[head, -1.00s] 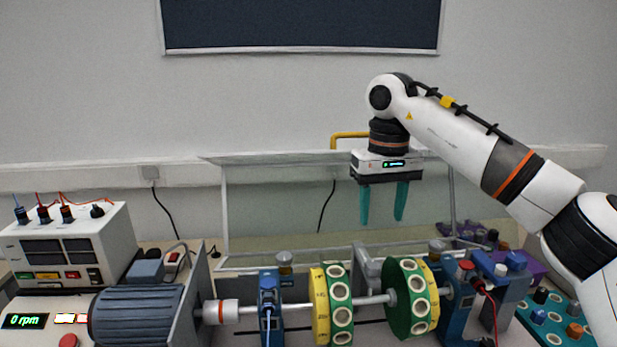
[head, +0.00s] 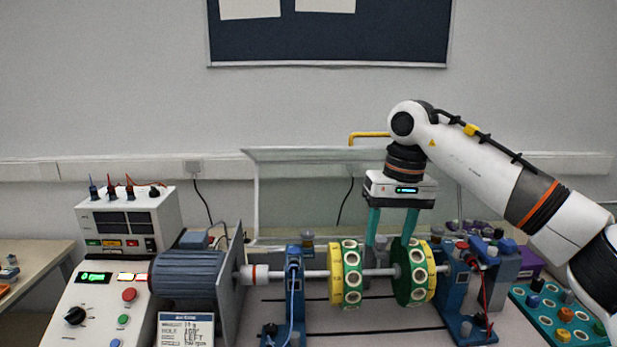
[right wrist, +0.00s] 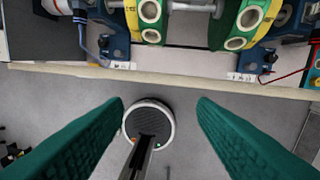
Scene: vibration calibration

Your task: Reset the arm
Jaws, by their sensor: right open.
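My right gripper (head: 391,238) is white with two teal fingers and hangs pointing down. My right arm (head: 480,165) comes in from the right, bent at a raised joint. The rotor rig has a yellow-green left disc (head: 350,272) and right disc (head: 412,270) on a shaft (head: 315,274). My left gripper is not in view.
A blue motor (head: 190,275) stands left of the rig, with a control panel (head: 100,310) and a white meter box (head: 130,220). A clear shield (head: 300,195) stands behind. A teal holed tray (head: 555,315) lies at right. The table edge (right wrist: 160,80) crosses the wrist view.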

